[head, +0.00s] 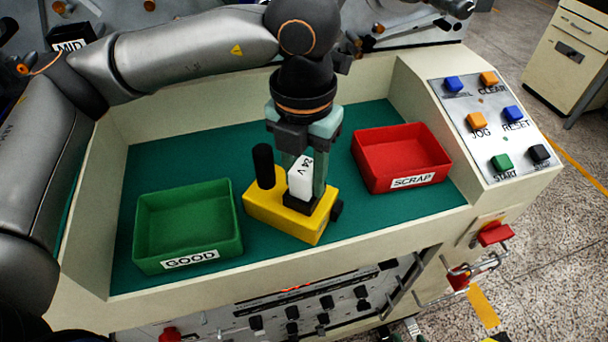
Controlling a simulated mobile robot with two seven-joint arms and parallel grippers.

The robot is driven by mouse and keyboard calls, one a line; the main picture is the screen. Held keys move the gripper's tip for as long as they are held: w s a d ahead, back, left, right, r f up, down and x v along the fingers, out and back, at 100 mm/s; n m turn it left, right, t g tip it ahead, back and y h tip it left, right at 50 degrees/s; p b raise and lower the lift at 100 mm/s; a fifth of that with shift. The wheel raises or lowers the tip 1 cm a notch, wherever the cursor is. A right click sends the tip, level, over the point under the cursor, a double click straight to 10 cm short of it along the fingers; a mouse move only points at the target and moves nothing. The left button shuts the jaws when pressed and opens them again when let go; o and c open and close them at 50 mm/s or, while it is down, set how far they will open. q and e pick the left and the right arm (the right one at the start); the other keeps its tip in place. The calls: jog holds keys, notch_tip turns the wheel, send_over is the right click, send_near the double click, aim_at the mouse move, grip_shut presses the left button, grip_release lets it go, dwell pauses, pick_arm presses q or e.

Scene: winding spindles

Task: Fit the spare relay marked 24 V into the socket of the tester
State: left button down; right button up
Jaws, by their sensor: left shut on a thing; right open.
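The white relay (301,182) marked 24 V stands upright at the black socket (298,204) on the yellow tester (275,216). My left gripper (305,172) comes down from above, with its pale fingers shut on the relay. The relay's lower end meets the dark socket; I cannot tell whether it is fully seated. A black cylinder (264,165) stands upright on the tester to the left of the relay, and a black knob (337,210) sticks out at its right side.
An empty green bin (189,260) labelled GOOD stands left of the tester. An empty red bin (413,182) labelled SCRAP stands to its right. A pale raised rim (300,270) borders the green mat (270,262). A button panel (497,130) is at the right.

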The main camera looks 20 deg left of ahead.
aim_at(305, 166)
pick_arm(q)
jog(key=shift+s+f, duration=0.2)
jog(key=shift+f, duration=0.4)
jog(key=c, duration=0.7)
grip_release()
jog(key=shift+o, duration=0.8)
jog(key=shift+d, duration=0.1)
jog(key=shift+o, duration=0.2)
jog(key=shift+r+p, duration=0.25)
jog(key=shift+p, duration=0.1)
jog(key=r+p, duration=0.1)
jog(key=r, duration=1.1)
jog(key=shift+w, duration=0.2)
jog(key=shift+r, duration=0.5)
pick_arm(e)
jog(key=shift+s+d+r, duration=0.25)
jog(key=shift+d+r, duration=0.15)
jog(key=shift+d, duration=0.2)
jog(key=shift+r, duration=0.1)
